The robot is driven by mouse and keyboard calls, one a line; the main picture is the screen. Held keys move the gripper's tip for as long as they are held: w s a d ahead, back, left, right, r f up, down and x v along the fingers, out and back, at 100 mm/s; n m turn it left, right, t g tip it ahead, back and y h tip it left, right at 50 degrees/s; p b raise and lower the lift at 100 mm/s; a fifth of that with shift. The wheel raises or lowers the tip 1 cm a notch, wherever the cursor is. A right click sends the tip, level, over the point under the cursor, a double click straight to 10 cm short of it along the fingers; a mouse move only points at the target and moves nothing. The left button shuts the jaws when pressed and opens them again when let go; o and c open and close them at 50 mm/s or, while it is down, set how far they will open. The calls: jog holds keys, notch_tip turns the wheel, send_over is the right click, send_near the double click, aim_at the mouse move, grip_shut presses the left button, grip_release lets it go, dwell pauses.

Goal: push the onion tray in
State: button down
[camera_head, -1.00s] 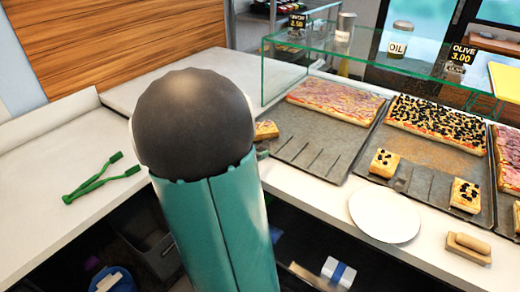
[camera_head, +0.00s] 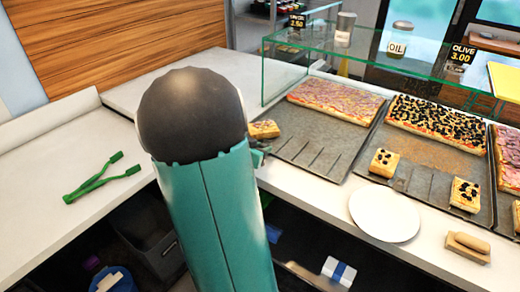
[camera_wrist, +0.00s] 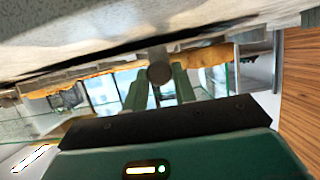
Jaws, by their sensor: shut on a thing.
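The onion tray (camera_head: 318,160) is a grey metal tray on the counter, left of the olive tray. A pink onion pizza (camera_head: 335,97) fills its back part, and a small cut piece (camera_head: 264,129) lies at its left front. My gripper (camera_head: 262,150) is at the tray's left front corner, mostly hidden behind my arm in the head view. In the wrist view, my gripper's two green fingers (camera_wrist: 159,88) are shut around a round grey knob (camera_wrist: 159,73) at the tray's edge. The knob's link to the tray is hard to see there.
A glass shelf (camera_head: 380,58) with jars stands over the back of the trays. The olive tray (camera_head: 425,185) is close on the right. Green tongs (camera_head: 103,180) lie on the clear left counter.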

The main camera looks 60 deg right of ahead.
aim_at(273, 137)
jog(key=d, duration=0.4)
jog(key=s+d, duration=0.1)
jog(key=d, duration=0.2)
jog(key=shift+d, duration=0.1)
jog(key=c, duration=1.2)
grip_release()
jog(key=shift+o, duration=0.2)
jog(key=v, duration=1.4)
jog(key=shift+f, duration=0.1)
